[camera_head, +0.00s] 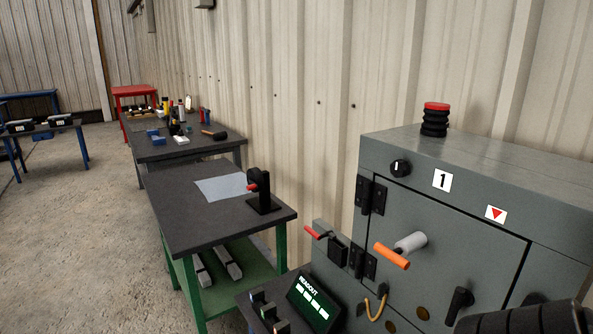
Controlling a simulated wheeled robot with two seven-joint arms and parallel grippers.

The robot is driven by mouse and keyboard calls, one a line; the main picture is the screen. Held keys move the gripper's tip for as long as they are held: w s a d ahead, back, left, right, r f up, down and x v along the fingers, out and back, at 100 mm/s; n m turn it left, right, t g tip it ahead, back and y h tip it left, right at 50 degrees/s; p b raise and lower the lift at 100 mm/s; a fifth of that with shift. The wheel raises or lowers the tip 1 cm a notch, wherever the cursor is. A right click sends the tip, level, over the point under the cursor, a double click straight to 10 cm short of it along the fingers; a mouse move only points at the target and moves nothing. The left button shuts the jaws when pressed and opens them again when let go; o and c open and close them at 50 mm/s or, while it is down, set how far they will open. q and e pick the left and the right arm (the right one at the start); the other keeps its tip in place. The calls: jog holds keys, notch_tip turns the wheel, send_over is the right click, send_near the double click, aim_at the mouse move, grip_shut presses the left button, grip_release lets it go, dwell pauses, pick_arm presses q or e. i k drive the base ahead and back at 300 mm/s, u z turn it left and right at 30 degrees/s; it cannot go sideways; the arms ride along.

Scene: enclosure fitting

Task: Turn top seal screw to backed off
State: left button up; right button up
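A grey enclosure (465,222) with a door stands at the right. An orange handle (392,256) on a light grey cylinder sticks out of the door. A black latch handle (459,305) is lower right on it. A dark ribbed part, apparently of my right arm, comes in at the lower right corner, in front of the enclosure and apart from the knob. Its fingertips do not show clearly. My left gripper is out of view.
A red-topped black stack (435,120) stands on the enclosure. A small box with a red lever (313,233), a readout panel (314,302) and a yellow cable loop (375,308) are at its lower left. A green-legged bench (187,221) stands left; open floor lies beyond.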

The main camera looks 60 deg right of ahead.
aim_at(399, 168)
jog(key=u, duration=0.95)
jog(key=i, duration=1.2)
jog(key=z, duration=3.05)
